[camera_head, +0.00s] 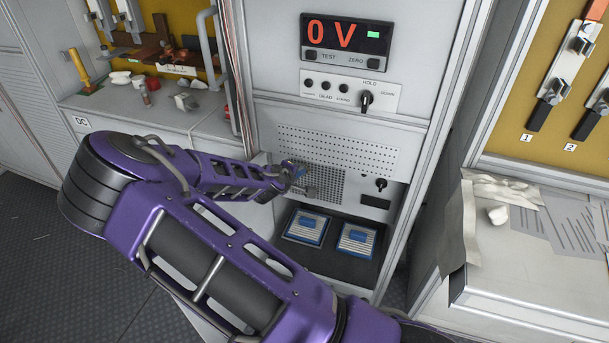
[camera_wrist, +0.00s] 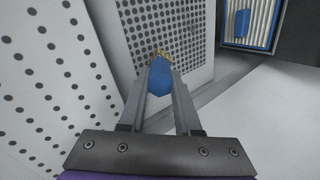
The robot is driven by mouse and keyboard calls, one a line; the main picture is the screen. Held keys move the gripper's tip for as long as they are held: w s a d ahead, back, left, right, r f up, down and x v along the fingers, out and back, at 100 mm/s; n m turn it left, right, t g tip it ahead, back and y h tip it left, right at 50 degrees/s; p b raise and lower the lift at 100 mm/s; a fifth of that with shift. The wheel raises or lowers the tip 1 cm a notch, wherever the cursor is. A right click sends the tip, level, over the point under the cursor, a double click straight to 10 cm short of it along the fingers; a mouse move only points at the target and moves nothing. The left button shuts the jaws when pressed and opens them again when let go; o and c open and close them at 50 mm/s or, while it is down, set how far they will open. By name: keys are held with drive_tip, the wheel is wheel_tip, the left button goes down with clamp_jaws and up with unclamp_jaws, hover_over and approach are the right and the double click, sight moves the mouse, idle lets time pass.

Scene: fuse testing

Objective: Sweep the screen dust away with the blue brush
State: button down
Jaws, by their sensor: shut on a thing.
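My gripper (camera_wrist: 160,85) is shut on the blue brush (camera_wrist: 160,76), whose tan bristles point away from the wrist in the wrist view. The bristles are close to a perforated screen (camera_wrist: 178,22); I cannot tell whether they touch it. In the head view my gripper (camera_head: 297,172) is in front of the cabinet's grey mesh screen (camera_head: 328,186), and the brush (camera_head: 299,174) shows only as a small blue patch. My arm hides the screen's left part. I cannot make out any dust on the screen.
Two blue-framed filters (camera_head: 307,227) lie in the open dark bay below the screen. A dark knob (camera_head: 381,184) sticks out to the right of the screen. A display (camera_head: 345,35) above reads 0 V. Counters with small items stand left and right.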

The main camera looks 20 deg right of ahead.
drive_tip(key=shift+w+a+b, duration=0.15)
drive_tip(key=shift+w+a, duration=0.5)
drive_tip(key=shift+a, duration=0.2)
drive_tip(key=shift+w+a+b, duration=0.15)
drive_tip(key=shift+w+a, duration=0.45)
drive_tip(key=shift+a, duration=0.25)
drive_tip(key=s+a+p, duration=0.1)
drive_tip(key=s+a, duration=0.2)
drive_tip(key=s, duration=0.2)
drive_tip(key=shift+a, duration=0.25)
drive_tip(key=shift+s+a+p, duration=0.3)
drive_tip(key=shift+s+a, duration=0.6)
drive_tip(key=shift+s, duration=0.25)
drive_tip(key=shift+f, duration=0.2)
